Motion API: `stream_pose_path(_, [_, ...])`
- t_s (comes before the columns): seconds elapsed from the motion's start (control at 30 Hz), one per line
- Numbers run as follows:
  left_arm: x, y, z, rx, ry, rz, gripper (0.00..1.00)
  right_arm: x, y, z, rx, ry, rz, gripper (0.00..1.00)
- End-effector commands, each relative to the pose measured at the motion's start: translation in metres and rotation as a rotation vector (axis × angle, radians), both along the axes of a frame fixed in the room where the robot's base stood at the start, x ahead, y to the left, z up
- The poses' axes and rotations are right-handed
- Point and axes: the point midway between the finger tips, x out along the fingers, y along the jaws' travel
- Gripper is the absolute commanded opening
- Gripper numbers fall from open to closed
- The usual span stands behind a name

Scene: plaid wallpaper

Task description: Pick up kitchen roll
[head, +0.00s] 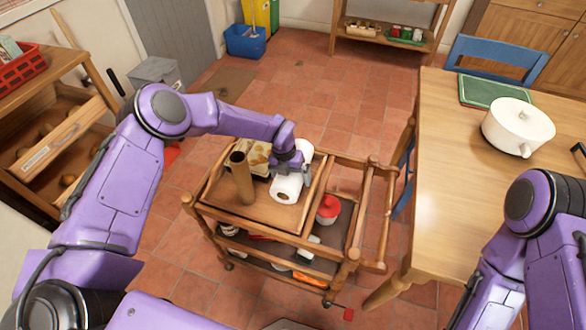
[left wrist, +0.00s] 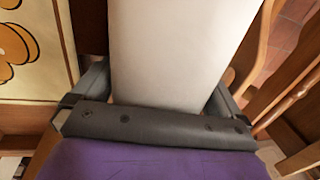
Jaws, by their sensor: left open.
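The white kitchen roll (head: 286,189) lies on its side on the top tray of a wooden trolley (head: 222,202), its round end with the core hole facing me. My left gripper (head: 291,172) is over the roll, hiding its middle. In the left wrist view the white roll (left wrist: 180,50) runs between the two spread fingers (left wrist: 158,88), one on each side. The gripper is open around it; I cannot tell whether the fingers touch it. My right arm shows at the right edge of the head view, but its gripper is out of view.
A brown tube (head: 242,178) stands upright left of the roll, with a patterned packet (head: 258,156) behind it. A red container (head: 328,208) sits on the trolley's right side. The table (head: 460,200) with a white pot (head: 517,125) stands to the right.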

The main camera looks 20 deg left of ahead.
Motion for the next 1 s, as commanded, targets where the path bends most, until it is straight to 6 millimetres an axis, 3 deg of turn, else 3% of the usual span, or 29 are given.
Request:
stream_pose_path(0.13, [0.0,0.0,-0.001,0.0,0.0,-0.002,1.0,0.0,0.0,-0.001,0.0,0.0,0.0,0.53])
stream_pose_path(0.17, [0.0,0.0,-0.001,0.0,0.0,-0.002,0.93,0.0,0.0,-0.001,0.0,0.0,0.0,0.53])
stream_pose_path(0.27, [-0.001,0.0,-0.002,0.0,0.001,-0.002,0.61,0.0,0.0,-0.001,0.0,0.0,0.0,0.53])
stream_pose_path(0.67, [0.0,0.0,0.006,0.0,0.001,-0.002,0.6,0.0,0.0,-0.001,0.0,0.0,0.0,0.53])
stream_pose_path(0.83, [-0.002,0.0,0.034,-0.001,-0.001,-0.002,0.6,0.0,0.0,-0.003,0.0,0.0,0.0,0.53])
stream_pose_path(1.0, [-0.036,0.001,0.074,-0.004,-0.004,-0.003,0.6,0.0,0.0,-0.007,0.0,0.0,0.0,0.53])
